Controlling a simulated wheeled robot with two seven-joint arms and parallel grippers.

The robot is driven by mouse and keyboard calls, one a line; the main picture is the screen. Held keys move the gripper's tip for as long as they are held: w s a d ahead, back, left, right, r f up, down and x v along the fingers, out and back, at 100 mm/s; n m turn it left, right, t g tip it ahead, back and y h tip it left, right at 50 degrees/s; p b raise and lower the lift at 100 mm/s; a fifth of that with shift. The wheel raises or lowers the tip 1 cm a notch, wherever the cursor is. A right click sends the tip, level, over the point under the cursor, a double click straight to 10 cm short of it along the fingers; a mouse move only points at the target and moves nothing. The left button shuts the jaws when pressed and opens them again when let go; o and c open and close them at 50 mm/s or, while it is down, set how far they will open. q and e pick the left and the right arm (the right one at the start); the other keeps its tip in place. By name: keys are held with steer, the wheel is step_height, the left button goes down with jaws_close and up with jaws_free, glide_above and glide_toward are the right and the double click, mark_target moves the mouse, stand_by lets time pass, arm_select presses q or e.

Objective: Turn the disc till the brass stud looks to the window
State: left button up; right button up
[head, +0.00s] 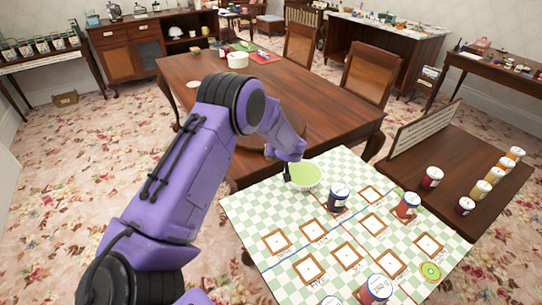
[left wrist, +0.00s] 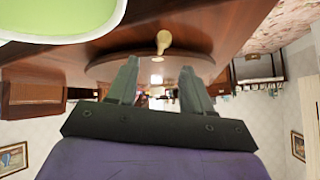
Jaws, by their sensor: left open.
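The disc (left wrist: 105,68) is a round brown wooden plate on the table, seen in the left wrist view beyond my fingers. The brass stud (left wrist: 163,42) stands up from it near the edge closest to that camera. In the head view the disc (head: 251,141) is mostly hidden behind my left arm. My left gripper (left wrist: 158,80) is open and empty, with its fingers pointing toward the disc and apart from the stud. In the head view the left gripper (head: 287,174) is beside the pale green bowl (head: 306,175). No window is visible. My right gripper is out of view.
A green checked mat (head: 262,205) with wooden frames and several jars lies in front of the long table (head: 330,110). A side table with jars and a sign (head: 425,128) stands right. Chairs (head: 370,73) line the table's far side.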

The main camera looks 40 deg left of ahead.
arm_select(q)
steer(key=x, duration=0.7)
steer(key=shift+a+f, duration=0.25)
jaws_close()
